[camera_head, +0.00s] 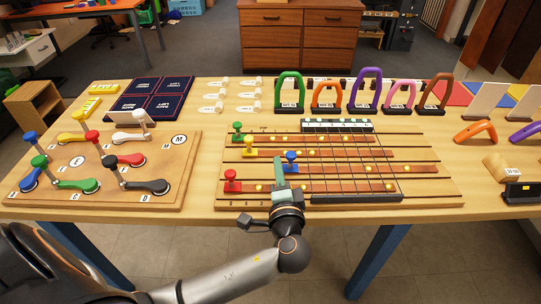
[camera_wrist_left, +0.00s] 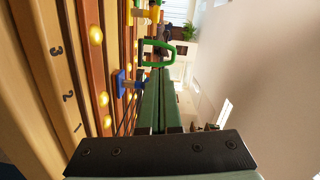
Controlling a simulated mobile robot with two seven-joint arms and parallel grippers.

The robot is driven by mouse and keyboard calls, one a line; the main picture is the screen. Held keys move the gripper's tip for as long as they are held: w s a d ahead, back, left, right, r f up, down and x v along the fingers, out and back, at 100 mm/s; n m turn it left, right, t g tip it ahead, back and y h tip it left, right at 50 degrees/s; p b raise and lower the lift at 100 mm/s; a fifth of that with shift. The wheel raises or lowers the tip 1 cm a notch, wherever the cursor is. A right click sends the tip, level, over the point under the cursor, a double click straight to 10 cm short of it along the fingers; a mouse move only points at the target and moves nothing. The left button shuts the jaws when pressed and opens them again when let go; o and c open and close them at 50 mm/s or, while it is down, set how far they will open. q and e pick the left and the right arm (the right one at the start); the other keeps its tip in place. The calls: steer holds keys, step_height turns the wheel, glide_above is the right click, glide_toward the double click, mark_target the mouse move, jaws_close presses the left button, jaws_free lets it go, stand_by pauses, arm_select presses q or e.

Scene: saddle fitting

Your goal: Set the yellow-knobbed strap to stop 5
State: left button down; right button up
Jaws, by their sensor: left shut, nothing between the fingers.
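The strap board (camera_head: 440,197) lies flat on the table, with several brown straps running across it and yellow studs along them. The yellow knob (camera_head: 249,147) stands near the left end of the second row from the back, with its strap (camera_head: 345,153) stretching right. My left gripper (camera_head: 281,172) is over the front rows, right of and nearer than the yellow knob, apart from it. Its fingers (camera_wrist_left: 160,100) are shut and empty, close beside the blue knob (camera_wrist_left: 120,81). The fingers hide part of the front rows. My right gripper is out of view.
A green knob (camera_head: 238,131) is behind the yellow one and a red knob (camera_head: 232,180) in front. A wooden lever board (camera_head: 110,190) is left; colored arches (camera_head: 289,90) stand behind.

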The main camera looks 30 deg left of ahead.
arm_select(q)
steer(key=x, duration=0.9)
steer(key=shift+s+r+p, duration=0.1)
steer(key=shift+r+p, duration=0.05)
steer(key=shift+p, duration=0.25)
steer(key=shift+s+a+f+p, duration=0.2)
steer(key=shift+s+a, duration=0.1)
steer(key=shift+a, duration=0.3)
steer(key=shift+s+a+f+p, duration=0.15)
steer(key=shift+s+a, duration=0.2)
steer(key=shift+a, duration=0.25)
steer(key=shift+s+a+f, duration=0.15)
steer(key=shift+s+a, duration=0.1)
steer(key=shift+a, duration=0.3)
steer(key=shift+s+a+p, duration=0.15)
steer(key=shift+s+a, duration=0.35)
steer(key=shift+a, duration=0.3)
steer(key=shift+s+a+p, duration=0.15)
steer(key=shift+s+a, duration=0.35)
steer(key=shift+a, duration=0.3)
steer(key=shift+w+d, duration=0.1)
